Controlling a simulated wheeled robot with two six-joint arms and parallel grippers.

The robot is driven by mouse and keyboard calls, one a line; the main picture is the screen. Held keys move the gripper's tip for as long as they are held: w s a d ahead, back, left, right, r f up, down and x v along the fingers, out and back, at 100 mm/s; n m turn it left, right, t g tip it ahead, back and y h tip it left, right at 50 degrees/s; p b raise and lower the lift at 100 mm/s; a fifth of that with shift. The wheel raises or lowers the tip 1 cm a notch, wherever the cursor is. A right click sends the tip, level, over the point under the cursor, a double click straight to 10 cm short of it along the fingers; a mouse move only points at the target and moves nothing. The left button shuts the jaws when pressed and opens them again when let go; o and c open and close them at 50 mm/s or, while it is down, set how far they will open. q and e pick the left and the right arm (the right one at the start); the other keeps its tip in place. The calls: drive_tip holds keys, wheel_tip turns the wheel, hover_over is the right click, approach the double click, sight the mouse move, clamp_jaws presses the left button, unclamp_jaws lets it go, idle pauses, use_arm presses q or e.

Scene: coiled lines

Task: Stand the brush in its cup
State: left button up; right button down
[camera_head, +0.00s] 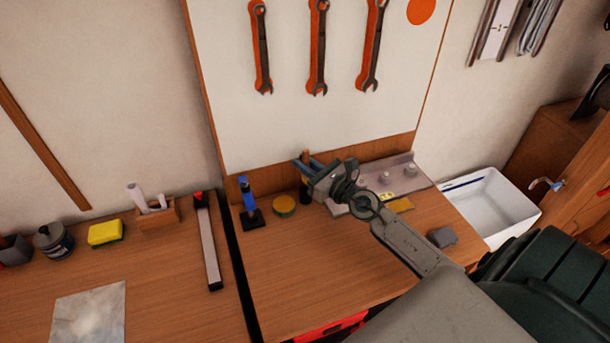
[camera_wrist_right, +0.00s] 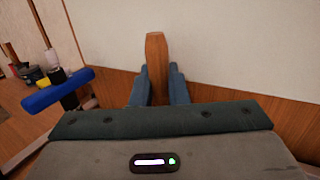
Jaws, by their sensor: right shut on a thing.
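My right gripper (camera_head: 308,167) is shut on the brush, between its blue fingers. The brush's wooden handle (camera_head: 306,155) sticks up past the fingers near the back of the bench. In the right wrist view the flat wooden handle (camera_wrist_right: 157,62) stands roughly upright between the fingertips (camera_wrist_right: 158,88). The brush's lower end is hidden there by the gripper body. A dark upright shape (camera_head: 305,190) shows just under the gripper in the head view. I cannot tell whether it is the cup or part of the brush. My left gripper is not in view.
Left of the gripper stand a blue-topped item (camera_head: 246,188) on a dark base and a round yellow-topped tin (camera_head: 284,206). A grey tray with knobs (camera_head: 400,178) lies to the right. A white sink (camera_head: 490,205) is beyond the bench. The bench front (camera_head: 300,265) is clear.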

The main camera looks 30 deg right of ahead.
drive_tip(key=shift+w+d+f+b, duration=0.1)
drive_tip(key=shift+w+f+b, duration=0.05)
drive_tip(key=shift+f+b, duration=0.7)
drive_tip(key=shift+w+f+b, duration=0.1)
drive_tip(key=shift+f+b, duration=0.6)
drive_tip(key=shift+f, duration=0.2)
drive_tip(key=shift+f, duration=0.1)
drive_tip(key=shift+f+b, duration=0.6)
drive_tip(key=c, duration=1.4)
unclamp_jaws()
drive_tip(key=shift+r, duration=0.1)
